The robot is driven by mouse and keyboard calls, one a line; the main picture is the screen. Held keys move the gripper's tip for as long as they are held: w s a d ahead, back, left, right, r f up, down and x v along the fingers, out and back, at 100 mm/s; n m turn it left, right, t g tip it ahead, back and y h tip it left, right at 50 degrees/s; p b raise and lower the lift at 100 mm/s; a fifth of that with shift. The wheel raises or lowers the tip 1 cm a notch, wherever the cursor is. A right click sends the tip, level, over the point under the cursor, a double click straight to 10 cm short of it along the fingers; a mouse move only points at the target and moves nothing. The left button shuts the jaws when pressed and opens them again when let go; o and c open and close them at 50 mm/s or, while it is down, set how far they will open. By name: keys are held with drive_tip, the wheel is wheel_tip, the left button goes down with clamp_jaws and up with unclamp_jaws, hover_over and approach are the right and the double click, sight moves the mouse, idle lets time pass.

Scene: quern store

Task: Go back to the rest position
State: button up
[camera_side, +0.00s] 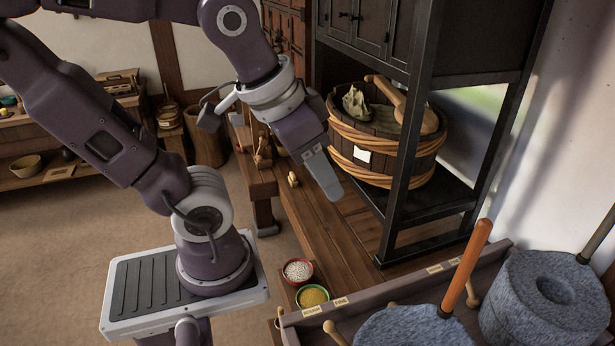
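My gripper (327,182) hangs over the wooden bench (345,236), pointing down and to the right. Its fingers show edge-on as one grey shape, so I cannot tell whether they are open or shut. I see nothing hanging from it. Its tip is in front of the black cabinet frame and left of the wooden tub (343,150) in the picture. The tub is bound with light bands and holds a wooden scoop (404,103) and a crumpled pale cloth or sack (356,103).
The black cabinet (398,140) stands right of my gripper. Two stone querns (545,290) (415,328) sit in a tray at the lower right; one has an upright orange handle (466,268). Bowls of white (298,271) and yellow grain (312,297) stand left of the tray. The floor at left is clear.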

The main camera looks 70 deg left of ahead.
drive_tip(key=s, duration=0.1)
drive_tip(key=s+d, duration=0.1)
drive_tip(key=shift+s+d+r, duration=0.1)
drive_tip(key=shift+s+r, duration=0.1)
drive_tip(key=shift+s, duration=0.1)
